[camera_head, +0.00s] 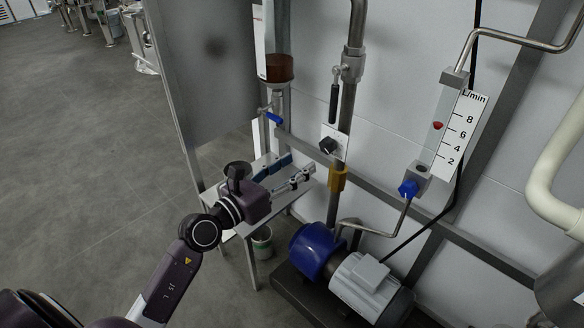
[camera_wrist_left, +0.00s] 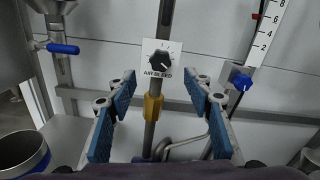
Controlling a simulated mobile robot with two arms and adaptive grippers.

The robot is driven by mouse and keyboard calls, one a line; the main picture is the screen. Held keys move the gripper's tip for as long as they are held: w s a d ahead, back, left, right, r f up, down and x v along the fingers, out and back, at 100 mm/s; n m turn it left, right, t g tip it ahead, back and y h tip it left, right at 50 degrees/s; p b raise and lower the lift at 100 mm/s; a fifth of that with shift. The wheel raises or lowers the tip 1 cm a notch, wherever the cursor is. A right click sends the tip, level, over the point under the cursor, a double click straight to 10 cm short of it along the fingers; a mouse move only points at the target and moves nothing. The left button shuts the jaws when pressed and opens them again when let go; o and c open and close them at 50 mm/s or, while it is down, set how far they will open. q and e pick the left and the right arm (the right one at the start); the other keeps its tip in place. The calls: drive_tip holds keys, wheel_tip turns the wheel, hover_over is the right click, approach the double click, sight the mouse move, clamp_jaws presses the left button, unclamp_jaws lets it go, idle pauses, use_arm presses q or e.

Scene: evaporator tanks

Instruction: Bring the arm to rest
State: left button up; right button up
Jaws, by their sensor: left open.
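My left arm comes in from the lower left in the head view. Its dark purple wrist ends in my left gripper (camera_head: 298,170), which is over the small metal table and points toward the wall piping. In the left wrist view the gripper (camera_wrist_left: 160,92) is open, with its two blue-padded fingers spread wide and nothing between them. Beyond the gap are the AIR BLEED knob (camera_wrist_left: 160,60) and a yellow fitting (camera_wrist_left: 153,107) on a vertical pipe; the fingers look apart from both. My right gripper is not in view.
The metal table (camera_head: 217,197) stands below the gripper. A blue-and-grey pump (camera_head: 315,250) stands on the floor at right. A flowmeter (camera_head: 438,125) with a blue knob, a blue-handled valve (camera_head: 274,118) and a grey panel (camera_head: 205,75) are nearby. Open floor (camera_head: 80,150) lies left.

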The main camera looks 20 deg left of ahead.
use_arm(q)
drive_tip(key=shift+s+a, duration=0.15)
drive_tip(key=shift+s, duration=0.2)
